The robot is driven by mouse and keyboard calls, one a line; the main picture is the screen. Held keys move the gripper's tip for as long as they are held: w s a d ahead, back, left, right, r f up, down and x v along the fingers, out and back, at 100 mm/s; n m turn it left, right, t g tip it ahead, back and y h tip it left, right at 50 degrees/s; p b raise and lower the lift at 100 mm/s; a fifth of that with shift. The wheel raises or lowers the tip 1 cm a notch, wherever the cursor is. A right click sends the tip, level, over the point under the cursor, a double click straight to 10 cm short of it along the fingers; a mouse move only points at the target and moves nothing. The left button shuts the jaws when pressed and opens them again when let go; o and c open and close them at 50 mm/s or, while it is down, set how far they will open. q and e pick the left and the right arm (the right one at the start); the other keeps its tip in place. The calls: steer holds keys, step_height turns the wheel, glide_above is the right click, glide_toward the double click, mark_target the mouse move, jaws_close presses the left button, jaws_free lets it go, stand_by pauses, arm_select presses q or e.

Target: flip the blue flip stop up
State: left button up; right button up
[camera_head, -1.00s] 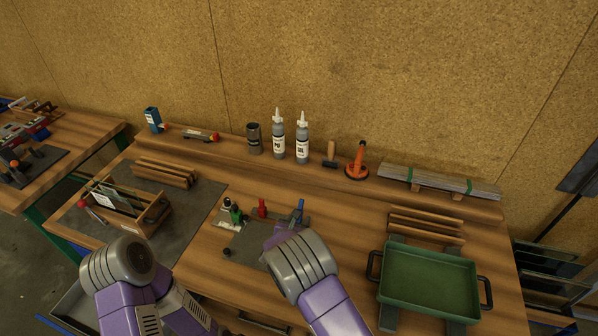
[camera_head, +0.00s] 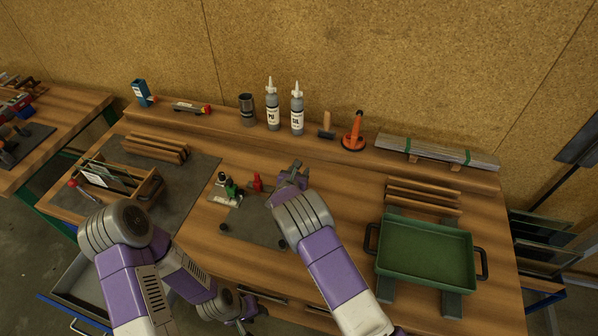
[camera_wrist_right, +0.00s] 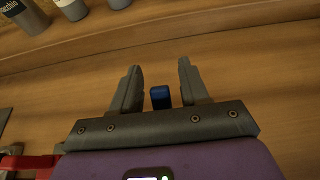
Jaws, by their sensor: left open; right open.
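The blue flip stop (camera_wrist_right: 160,97) shows in the right wrist view as a small blue block between the two grey fingers of my right gripper (camera_wrist_right: 160,88). The fingers are apart, with a gap on each side of the block. In the head view my right gripper (camera_head: 295,168) is over the far right corner of the grey plate (camera_head: 258,222) and hides the blue stop. The red stop (camera_head: 255,183) and the green stop (camera_head: 231,188) stand to its left. My left gripper (camera_head: 243,321) is low near the bottom edge, partly seen, away from the stops.
A green tray (camera_head: 425,255) stands at the right, with wooden strips (camera_head: 424,195) behind it. A wooden rack with glass panes (camera_head: 120,182) is at the left. Bottles (camera_head: 272,108) and a suction lifter (camera_head: 353,136) line the back ledge. Bare wood lies between plate and tray.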

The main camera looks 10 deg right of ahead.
jaws_close()
stand_by(0.3)
steer(key=s+t+b, duration=0.1)
steer(key=t+b, duration=0.1)
steer(key=b, duration=0.2)
steer(key=s+a+r+t+h+b, duration=0.1)
steer(key=t+b, duration=0.1)
steer(key=b, duration=0.3)
steer(key=shift+s+h, duration=0.25)
steer(key=shift+h, duration=0.05)
steer(key=shift+s+a+r+t+b, duration=0.15)
steer(key=shift+s+r+t+b, duration=0.2)
steer(key=shift+b, duration=0.35)
steer(key=shift+r+h, duration=0.15)
steer(key=shift+h, duration=0.15)
